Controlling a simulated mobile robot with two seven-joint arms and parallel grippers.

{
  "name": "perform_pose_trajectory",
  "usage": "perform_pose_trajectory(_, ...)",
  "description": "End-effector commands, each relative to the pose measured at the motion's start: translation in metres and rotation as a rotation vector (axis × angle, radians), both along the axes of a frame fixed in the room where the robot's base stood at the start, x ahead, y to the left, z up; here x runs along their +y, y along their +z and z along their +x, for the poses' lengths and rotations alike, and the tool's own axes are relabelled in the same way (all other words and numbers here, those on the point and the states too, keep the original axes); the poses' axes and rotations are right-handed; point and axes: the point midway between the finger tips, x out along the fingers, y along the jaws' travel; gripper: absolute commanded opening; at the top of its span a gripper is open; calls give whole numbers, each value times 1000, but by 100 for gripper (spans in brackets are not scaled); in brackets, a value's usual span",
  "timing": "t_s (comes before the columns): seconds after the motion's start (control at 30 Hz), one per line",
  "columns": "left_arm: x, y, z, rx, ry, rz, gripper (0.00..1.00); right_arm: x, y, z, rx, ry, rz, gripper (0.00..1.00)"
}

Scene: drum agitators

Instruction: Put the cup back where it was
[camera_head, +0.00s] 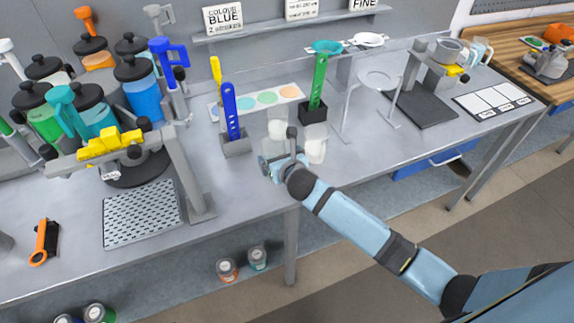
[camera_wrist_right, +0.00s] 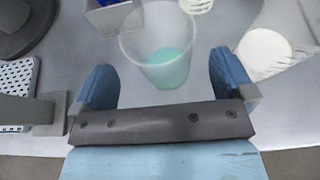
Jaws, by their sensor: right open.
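A clear, tapered cup (camera_wrist_right: 145,48) with teal liquid in the bottom stands upright on the bench in the right wrist view. It is just ahead of and between the fingers of my right gripper (camera_wrist_right: 164,78), which is open. The fingers appear apart from the cup's sides. In the head view my right gripper (camera_head: 272,165) is low over the front part of the grey bench, and the cup is faint and mostly hidden there. My left gripper is not in view.
A holder with a blue spatula (camera_head: 231,115) stands left of the gripper. White containers (camera_head: 277,128) (camera_head: 316,150) stand close behind and to the right. A black holder with a green tool (camera_head: 319,78) is behind. A perforated tray (camera_head: 140,213) and lidded jars (camera_head: 143,88) are at left.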

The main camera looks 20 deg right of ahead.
Motion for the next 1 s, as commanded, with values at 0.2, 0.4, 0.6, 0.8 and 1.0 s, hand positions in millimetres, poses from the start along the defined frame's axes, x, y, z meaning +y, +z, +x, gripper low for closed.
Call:
perform_pose_trajectory(0.2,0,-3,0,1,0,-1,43,-2,17,-44,0,2,-1,100)
perform_pose_trajectory(0.4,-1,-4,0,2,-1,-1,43,-3,27,-66,0,0,0,100)
perform_pose_trajectory(0.6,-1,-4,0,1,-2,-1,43,2,12,-88,45,-55,199,100)
perform_pose_trajectory(0.8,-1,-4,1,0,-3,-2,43,12,-36,-144,199,-309,883,100)
perform_pose_trajectory(1.0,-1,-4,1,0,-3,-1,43,13,-77,-210,351,-706,1637,100)
